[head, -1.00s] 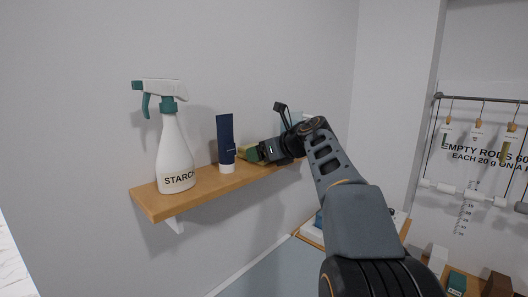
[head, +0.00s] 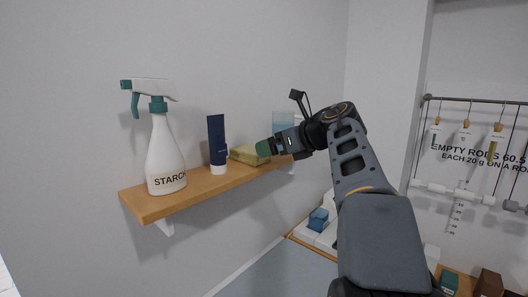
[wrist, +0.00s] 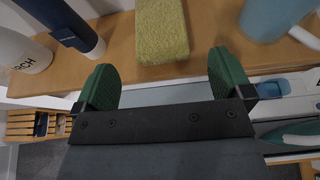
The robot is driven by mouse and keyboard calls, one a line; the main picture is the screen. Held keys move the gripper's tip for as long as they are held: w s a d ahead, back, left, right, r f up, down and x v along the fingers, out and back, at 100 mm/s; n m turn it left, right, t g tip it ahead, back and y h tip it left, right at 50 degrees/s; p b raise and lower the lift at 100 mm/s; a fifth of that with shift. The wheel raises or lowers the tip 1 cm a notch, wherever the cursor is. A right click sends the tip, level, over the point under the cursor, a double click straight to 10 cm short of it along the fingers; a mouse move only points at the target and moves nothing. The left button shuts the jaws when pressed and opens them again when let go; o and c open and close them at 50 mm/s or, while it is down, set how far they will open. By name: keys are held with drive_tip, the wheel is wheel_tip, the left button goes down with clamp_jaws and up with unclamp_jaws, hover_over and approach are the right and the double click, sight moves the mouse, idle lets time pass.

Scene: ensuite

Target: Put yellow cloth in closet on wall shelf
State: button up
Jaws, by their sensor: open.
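The yellow cloth (head: 247,155) lies on the wooden wall shelf (head: 205,187), between the dark blue tube and a light blue cup. It also shows in the wrist view (wrist: 160,30), where its near end is by the shelf's front edge. My gripper (head: 264,148) is open and empty, just in front of the shelf. In the wrist view its green fingertips (wrist: 165,80) are wide apart, short of the cloth, with a gap between them and it. The cloth's far end is cut off in the wrist view.
A starch spray bottle (head: 164,150) and the dark blue tube (head: 217,145) stand left of the cloth. The light blue cup (head: 283,124) stands to its right. A hanging rail (head: 475,101) is at the far right, with boxes below.

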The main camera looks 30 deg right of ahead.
drive_tip(key=shift+v, duration=1.95)
drive_tip(key=shift+w, duration=0.1)
